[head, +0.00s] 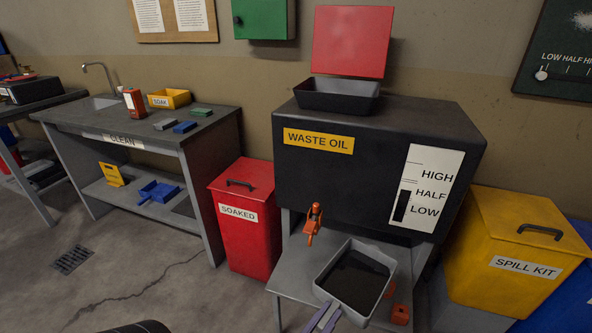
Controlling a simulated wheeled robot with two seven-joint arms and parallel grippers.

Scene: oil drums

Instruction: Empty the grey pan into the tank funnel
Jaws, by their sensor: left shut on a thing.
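The grey pan (391,268) holds a dark pool of oil and appears level, over or on the grey stand below the tank. My left gripper (326,317) is shut on the pan's near end, at the bottom edge of the head view; the exact grip is partly cut off. The black waste oil tank (375,170) stands behind the pan. The tank funnel (338,103), a black open-topped tray, sits on top of the tank with its red lid (352,40) raised. The funnel is well above and behind the pan. My right gripper is not in view.
An orange tap (313,222) sticks out from the tank's front, close to the pan's left rim. A small orange-red object (400,314) is right of the pan. A red soaked bin (243,225) stands left, a yellow spill kit bin (510,250) right. Floor at left is open.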

